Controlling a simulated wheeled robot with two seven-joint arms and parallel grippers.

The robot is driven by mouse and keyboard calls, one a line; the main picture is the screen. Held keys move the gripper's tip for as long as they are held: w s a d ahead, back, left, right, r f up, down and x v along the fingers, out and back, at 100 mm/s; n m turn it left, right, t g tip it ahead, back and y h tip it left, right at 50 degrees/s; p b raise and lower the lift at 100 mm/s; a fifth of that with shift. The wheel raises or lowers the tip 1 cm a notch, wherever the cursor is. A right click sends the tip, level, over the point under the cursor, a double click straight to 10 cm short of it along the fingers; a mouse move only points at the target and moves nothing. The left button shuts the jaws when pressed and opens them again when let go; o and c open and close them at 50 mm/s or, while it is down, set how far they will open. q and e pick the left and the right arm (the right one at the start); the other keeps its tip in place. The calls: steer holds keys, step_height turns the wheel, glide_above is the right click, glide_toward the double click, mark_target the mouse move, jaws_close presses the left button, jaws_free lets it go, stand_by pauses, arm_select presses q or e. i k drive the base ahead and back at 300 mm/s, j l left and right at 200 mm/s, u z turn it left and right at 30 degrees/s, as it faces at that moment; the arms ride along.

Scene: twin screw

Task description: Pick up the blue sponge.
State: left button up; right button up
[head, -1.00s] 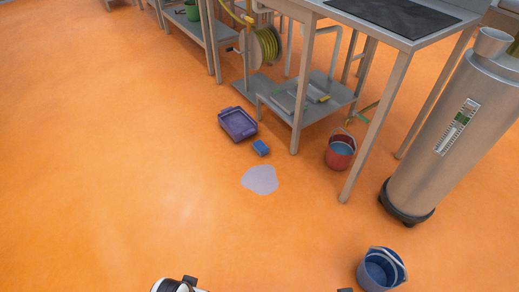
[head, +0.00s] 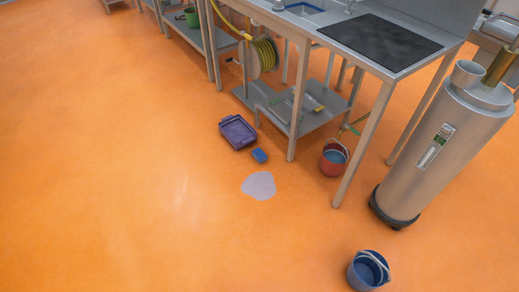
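The blue sponge (head: 259,156) is a small block lying on the orange floor. It sits just below and to the right of a purple tray (head: 238,133). A pale grey puddle (head: 259,186) lies on the floor below the sponge, apart from it. Neither of my grippers shows in the head view.
A steel table with a dark mat (head: 382,41) and a lower shelf (head: 300,118) stands behind the sponge. A red bucket (head: 333,160), a blue bucket (head: 368,272) and a tall steel cylinder (head: 430,150) are to the right. The floor at left and front is open.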

mark_target(258, 154)
steer(key=i+j+z, duration=0.1)
steer(key=i, duration=0.45)
steer(key=i+j+z, duration=0.1)
steer(key=i, duration=0.45)
steer(key=i+j+z, duration=0.1)
steer(key=i+j, duration=0.15)
steer(key=i, duration=0.3)
